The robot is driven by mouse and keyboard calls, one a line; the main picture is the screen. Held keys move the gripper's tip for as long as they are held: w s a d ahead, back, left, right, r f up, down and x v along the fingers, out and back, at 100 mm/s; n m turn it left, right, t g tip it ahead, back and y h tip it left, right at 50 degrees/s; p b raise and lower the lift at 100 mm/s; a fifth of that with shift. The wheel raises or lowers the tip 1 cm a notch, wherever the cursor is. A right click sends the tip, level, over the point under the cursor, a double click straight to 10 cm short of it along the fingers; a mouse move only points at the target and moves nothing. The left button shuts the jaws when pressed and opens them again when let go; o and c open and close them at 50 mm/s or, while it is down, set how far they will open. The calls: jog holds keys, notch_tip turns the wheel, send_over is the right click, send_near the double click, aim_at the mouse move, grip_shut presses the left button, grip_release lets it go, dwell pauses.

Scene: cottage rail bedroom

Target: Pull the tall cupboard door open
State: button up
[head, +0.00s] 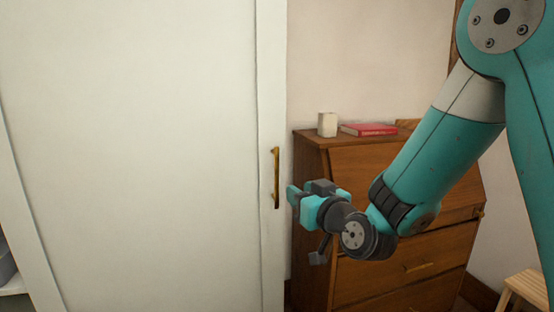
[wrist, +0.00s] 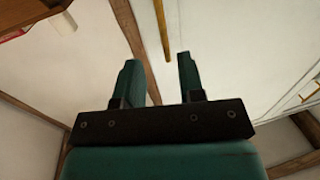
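The tall cupboard door (head: 140,150) is a large white panel filling the left half of the head view. A vertical brass bar handle (head: 276,178) is near its right edge. I cannot tell for sure whether the door is fully closed. My gripper (head: 292,196) is just right of the handle, pointing towards it, with nothing held. In the wrist view my gripper (wrist: 159,62) has its two fingers apart. The handle (wrist: 162,28) shows in line with the gap between them, seemingly ahead of the fingertips. I see no contact.
A brown wooden bureau (head: 345,272) with drawers stands right of the cupboard, behind my arm. A white cup-like object (head: 327,124) and a red book (head: 369,129) lie on top. A wooden stool (head: 528,285) is at lower right. Shelving (head: 12,287) shows at lower left.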

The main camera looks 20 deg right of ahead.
aim_at(278, 177)
jog(key=w+p, duration=0.1)
jog(key=w, duration=0.2)
jog(key=w+a+p, duration=0.1)
jog(key=w+p, duration=0.1)
jog(key=w, duration=0.2)
jog(key=w+a+p, duration=0.1)
jog(key=w+p, duration=0.1)
jog(key=w, duration=0.1)
jog(key=shift+w+a, duration=0.15)
jog(key=shift+w, duration=0.25)
grip_shut()
